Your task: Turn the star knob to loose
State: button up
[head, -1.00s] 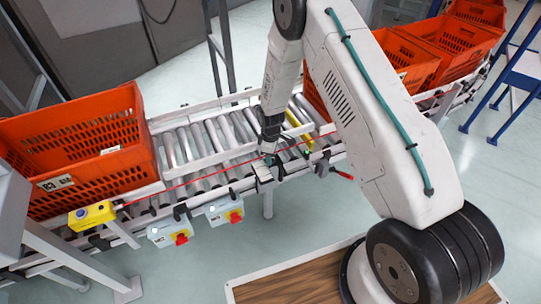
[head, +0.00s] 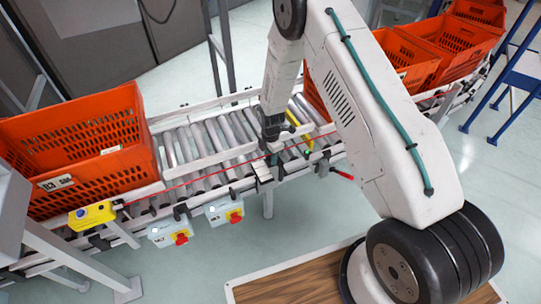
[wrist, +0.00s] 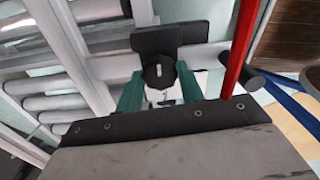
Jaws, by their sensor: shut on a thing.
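The star knob (wrist: 158,72) shows in the wrist view as a dark rounded piece in front of a black bracket (wrist: 170,38). My gripper (wrist: 160,84) has its two teal fingers on either side of the knob, shut on it. The knob's lobes and any loose or tight marking cannot be made out. In the head view my gripper (head: 273,158) is at the near rail of the roller conveyor (head: 205,150), and the knob is too small and covered to make out.
A red bar (wrist: 240,50) runs close to the right finger in the wrist view. Two grey switch boxes with red knobs (head: 181,238) (head: 236,217) and a yellow button box (head: 92,215) hang along the rail. An orange tote (head: 80,150) stands on the left.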

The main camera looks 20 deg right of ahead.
jog(key=shift+n, duration=0.4)
jog(key=o, duration=1)
jog(key=shift+r, duration=0.1)
notch_tip(320, 180, up, 8)
jog(key=shift+f, duration=0.15)
